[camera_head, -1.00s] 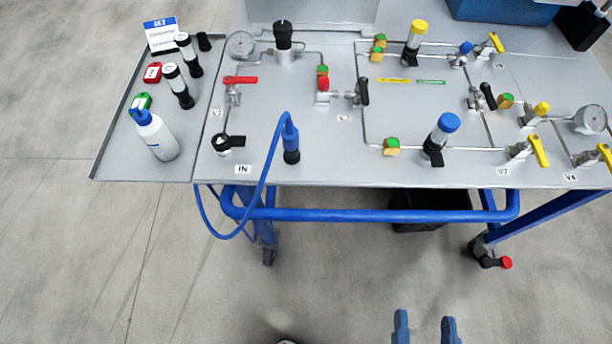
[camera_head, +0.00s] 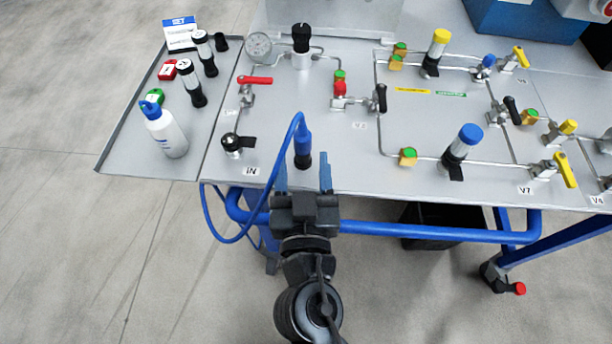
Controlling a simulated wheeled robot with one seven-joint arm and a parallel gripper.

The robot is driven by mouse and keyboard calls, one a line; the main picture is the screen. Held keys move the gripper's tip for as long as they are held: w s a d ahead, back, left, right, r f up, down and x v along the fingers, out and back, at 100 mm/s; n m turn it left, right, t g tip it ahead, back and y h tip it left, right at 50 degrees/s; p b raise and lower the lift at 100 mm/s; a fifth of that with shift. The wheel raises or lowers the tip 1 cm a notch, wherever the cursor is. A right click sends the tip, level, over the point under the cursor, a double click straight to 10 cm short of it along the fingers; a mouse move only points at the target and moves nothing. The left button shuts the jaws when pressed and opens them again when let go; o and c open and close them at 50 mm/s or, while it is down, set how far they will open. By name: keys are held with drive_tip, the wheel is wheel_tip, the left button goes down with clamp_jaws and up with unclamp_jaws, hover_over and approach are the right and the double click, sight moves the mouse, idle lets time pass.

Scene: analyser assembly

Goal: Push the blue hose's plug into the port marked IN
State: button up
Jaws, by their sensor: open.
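The blue hose (camera_head: 268,200) loops from under the bench's front edge up over the panel. Its blue plug (camera_head: 303,140) stands upright in a black holder (camera_head: 303,161) on the panel. The IN label (camera_head: 251,171) is at the panel's front left. Just behind it is a round fitting with a black lever (camera_head: 233,146), apparently the IN port; its opening is too small to make out. My gripper (camera_head: 304,176) is open and empty, its blue fingers pointing at the panel. In the picture the fingertips lie on either side of the black holder's lower end; whether they touch it I cannot tell.
A red-handled valve (camera_head: 254,81) and a gauge (camera_head: 258,46) stand behind the IN fitting. A side tray (camera_head: 125,145) at left holds a white bottle (camera_head: 165,131) and several small items. A blue-capped cylinder (camera_head: 462,148) stands to the right.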

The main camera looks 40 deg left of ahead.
sight(301, 125)
drive_tip(key=shift+p+x, duration=0.45)
drive_tip(key=shift+x, duration=2.2)
drive_tip(key=c, duration=1)
drive_tip(key=shift+r+p, duration=1.8)
drive_tip(key=shift+r, duration=0.5)
drive_tip(key=shift+c, duration=0.2)
